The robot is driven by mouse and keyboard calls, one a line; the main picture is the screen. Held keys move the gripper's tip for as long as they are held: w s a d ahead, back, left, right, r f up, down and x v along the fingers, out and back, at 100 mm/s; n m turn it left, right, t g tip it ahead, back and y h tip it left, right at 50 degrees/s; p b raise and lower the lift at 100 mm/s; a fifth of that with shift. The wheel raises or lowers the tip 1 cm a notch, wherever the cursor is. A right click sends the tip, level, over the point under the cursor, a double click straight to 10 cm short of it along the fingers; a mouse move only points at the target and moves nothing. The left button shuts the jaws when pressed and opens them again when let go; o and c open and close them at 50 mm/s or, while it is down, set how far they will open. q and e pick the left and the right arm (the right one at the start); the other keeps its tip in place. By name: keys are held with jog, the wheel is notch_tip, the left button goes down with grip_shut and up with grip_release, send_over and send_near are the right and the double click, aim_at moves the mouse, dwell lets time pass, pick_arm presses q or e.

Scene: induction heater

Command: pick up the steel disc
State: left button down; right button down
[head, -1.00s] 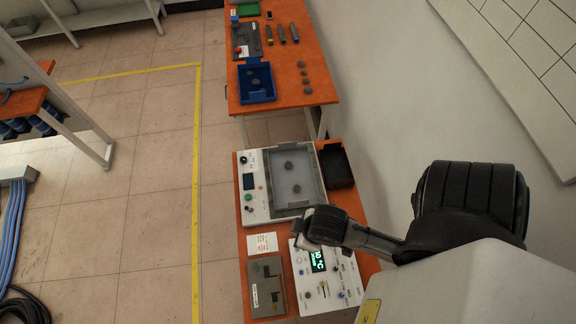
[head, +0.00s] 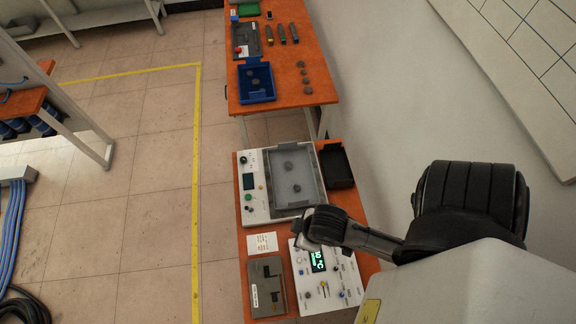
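Several small grey disc-like pieces are in view, and I cannot tell which is the steel disc. One grey piece (head: 289,166) and another grey piece (head: 296,188) lie in the grey tray (head: 318,190) of the white machine on the near table. A short row of grey pieces (head: 304,73) lies on the right side of the far orange table. Small pieces also lie in the blue tray (head: 268,96). My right gripper (head: 309,240) is over the near table, between the grey tray and the display panel. Its fingers are too dark and small to read. My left gripper is not in view.
The near orange table (head: 363,212) also holds a black bin (head: 337,165), a white panel with a lit display (head: 330,277), a grey box (head: 266,288) and a white card (head: 262,243). A wall stands close on the right.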

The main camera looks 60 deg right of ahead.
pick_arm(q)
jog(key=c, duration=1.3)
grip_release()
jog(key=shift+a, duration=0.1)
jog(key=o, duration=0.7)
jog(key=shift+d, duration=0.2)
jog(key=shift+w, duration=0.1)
